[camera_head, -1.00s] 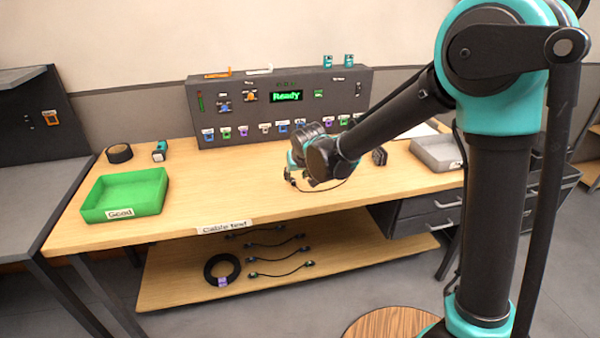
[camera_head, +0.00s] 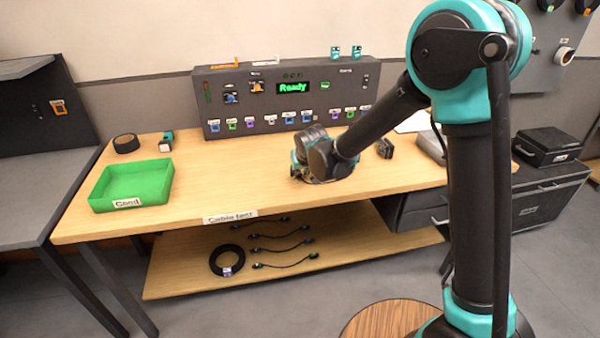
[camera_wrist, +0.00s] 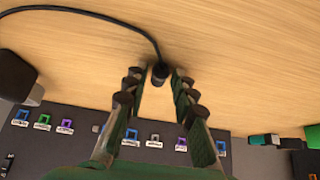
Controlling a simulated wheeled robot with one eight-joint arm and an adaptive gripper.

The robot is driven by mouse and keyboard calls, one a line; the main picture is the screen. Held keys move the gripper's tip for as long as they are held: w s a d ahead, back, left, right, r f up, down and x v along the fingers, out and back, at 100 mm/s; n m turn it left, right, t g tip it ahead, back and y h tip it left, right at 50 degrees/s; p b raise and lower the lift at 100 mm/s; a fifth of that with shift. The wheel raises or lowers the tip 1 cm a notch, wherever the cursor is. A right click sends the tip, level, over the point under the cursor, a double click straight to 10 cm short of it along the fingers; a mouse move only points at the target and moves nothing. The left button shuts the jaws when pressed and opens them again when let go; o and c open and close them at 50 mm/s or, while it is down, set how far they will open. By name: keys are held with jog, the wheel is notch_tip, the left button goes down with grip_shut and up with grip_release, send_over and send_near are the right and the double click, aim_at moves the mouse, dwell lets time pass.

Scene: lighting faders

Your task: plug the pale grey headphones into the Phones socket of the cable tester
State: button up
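The cable tester (camera_head: 285,80) is the dark panel at the back of the bench, its screen reading "Ready". It has a row of colour-framed sockets; I cannot read which is Phones. In the wrist view the tester (camera_wrist: 80,150) is at the bottom. My gripper (camera_wrist: 159,73) points down at the bench, its two fingers on either side of a black plug (camera_wrist: 159,76), with a thin gap showing on each side. A black cable runs from the plug to the upper left. In the head view my gripper (camera_head: 303,177) is mostly hidden by my wrist. I cannot make out pale grey headphones.
A dark block (camera_head: 384,148) stands right of my gripper. A green tray (camera_head: 130,182) labelled "Good", a black roll (camera_head: 126,143) and a small teal item (camera_head: 166,141) are at the left. The bench (camera_head: 235,180) between tray and gripper is clear.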

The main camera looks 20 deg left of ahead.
aim_at(300, 174)
grip_shut()
jog(key=shift+r, duration=2.55)
